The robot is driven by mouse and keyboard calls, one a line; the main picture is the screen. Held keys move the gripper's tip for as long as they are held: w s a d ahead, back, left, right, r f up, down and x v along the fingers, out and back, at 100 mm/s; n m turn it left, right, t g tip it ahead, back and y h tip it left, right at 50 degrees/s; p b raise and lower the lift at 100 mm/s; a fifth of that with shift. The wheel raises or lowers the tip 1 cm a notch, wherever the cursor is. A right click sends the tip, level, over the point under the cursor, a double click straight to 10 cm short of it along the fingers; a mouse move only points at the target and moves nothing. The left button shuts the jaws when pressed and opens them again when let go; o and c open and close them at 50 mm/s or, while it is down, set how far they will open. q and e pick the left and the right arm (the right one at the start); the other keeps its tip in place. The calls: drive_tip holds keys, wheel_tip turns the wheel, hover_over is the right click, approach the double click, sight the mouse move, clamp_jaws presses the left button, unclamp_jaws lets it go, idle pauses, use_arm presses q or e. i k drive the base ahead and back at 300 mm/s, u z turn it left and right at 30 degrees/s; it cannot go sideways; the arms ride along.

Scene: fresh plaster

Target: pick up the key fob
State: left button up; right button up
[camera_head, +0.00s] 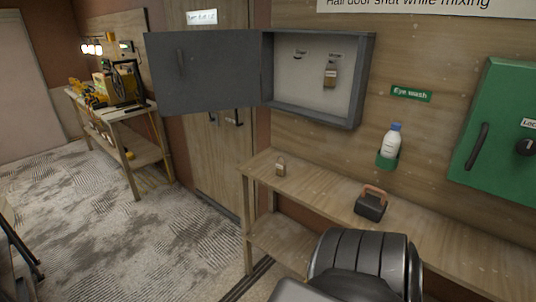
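An open grey wall cabinet (367,70) has two small labelled spots inside. A small brownish tag-like item (330,76) hangs under the right label and looks like the key fob, though it is too small to be sure. No item is clear under the left label. A small tan item with a loop on top, like a padlock (281,169), stands on the wooden bench below. Neither of my grippers shows in the head view. A dark ribbed part of my own body fills the bottom middle and hides part of the bench.
The wooden bench (450,235) also bears a dark box with an orange handle (371,204). An eye wash bottle (391,142) and a green cabinet (503,130) are on the wall. The cabinet door (205,75) swings out left. A cluttered table (130,112) stands far left; floor between is clear.

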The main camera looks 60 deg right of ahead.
sight(280, 166)
drive_tip(key=z, duration=0.45)
drive_tip(key=i, duration=0.7)
drive_tip(key=z, duration=0.75)
